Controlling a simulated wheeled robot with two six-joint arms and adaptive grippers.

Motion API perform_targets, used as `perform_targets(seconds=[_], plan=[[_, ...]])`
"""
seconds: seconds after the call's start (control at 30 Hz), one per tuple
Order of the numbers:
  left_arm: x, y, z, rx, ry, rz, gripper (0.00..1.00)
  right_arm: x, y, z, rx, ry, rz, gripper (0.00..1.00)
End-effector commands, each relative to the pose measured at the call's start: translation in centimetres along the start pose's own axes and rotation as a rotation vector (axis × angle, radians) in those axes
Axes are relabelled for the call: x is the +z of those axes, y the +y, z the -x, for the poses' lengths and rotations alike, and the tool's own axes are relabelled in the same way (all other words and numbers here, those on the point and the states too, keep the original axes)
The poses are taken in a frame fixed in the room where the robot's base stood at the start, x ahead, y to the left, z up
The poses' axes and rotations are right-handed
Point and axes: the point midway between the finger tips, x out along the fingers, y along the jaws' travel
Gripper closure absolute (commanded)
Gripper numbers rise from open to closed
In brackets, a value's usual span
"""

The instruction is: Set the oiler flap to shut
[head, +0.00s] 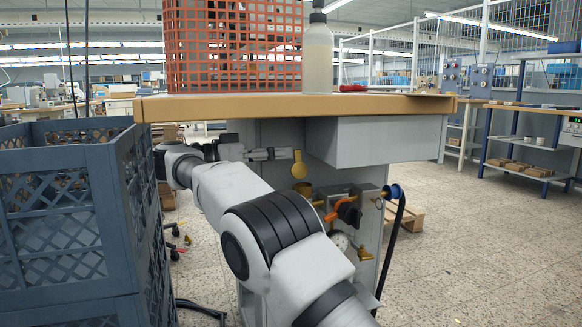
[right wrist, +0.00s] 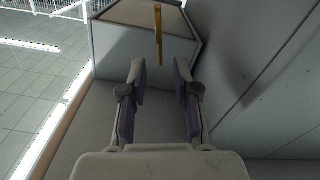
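The yellow flap (head: 298,165) stands upright under the table, above a brass-coloured cup (head: 303,188); I take it for the oiler flap. In the right wrist view the flap (right wrist: 158,35) shows as a thin yellow strip, edge-on, beyond the fingertips and roughly between their lines. My right gripper (head: 270,154) points right towards the flap, with a small gap before it. In the wrist view the right gripper (right wrist: 160,70) is open, with nothing between its fingers. My left gripper is not in view.
An orange-handled valve (head: 336,211), a gauge (head: 340,240) and a blue fitting (head: 393,192) with a black hose sit close by on the right. The tabletop (head: 300,107) lies above the gripper. Blue crates (head: 58,165) stand at the left. Open floor lies to the right.

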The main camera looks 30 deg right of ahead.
Motion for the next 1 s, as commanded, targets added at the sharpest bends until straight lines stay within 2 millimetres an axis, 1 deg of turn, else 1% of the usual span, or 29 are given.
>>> perform_targets(seconds=[0.03,0.1,0.23,0.43,0.47,0.5,0.53,0.57,1.0], plan=[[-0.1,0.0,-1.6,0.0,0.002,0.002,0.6,0.8,-0.2,-1.0,0.001,-0.002,0.0,0.7],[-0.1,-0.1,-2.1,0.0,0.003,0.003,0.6,0.7,-0.2,-2.1,0.0,-0.001,0.0,0.7],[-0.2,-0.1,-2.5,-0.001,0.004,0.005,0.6,0.2,-0.1,-3.2,-0.001,0.0,0.0,0.7],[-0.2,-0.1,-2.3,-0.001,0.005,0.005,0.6,0.0,0.0,-3.3,-0.001,0.001,0.0,0.7],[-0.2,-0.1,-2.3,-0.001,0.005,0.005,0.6,0.0,0.0,-3.3,-0.001,0.001,0.001,0.73],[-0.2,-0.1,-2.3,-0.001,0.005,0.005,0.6,0.0,0.0,-3.3,-0.001,0.001,0.001,0.88],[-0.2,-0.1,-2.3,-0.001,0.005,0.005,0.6,0.0,0.0,-3.3,-0.001,0.001,0.001,0.98],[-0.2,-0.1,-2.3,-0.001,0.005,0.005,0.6,0.0,0.0,-3.2,-0.001,0.001,0.001,1.0],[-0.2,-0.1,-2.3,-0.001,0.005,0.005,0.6,0.1,0.1,-3.2,-0.001,0.001,-0.024,1.0]])
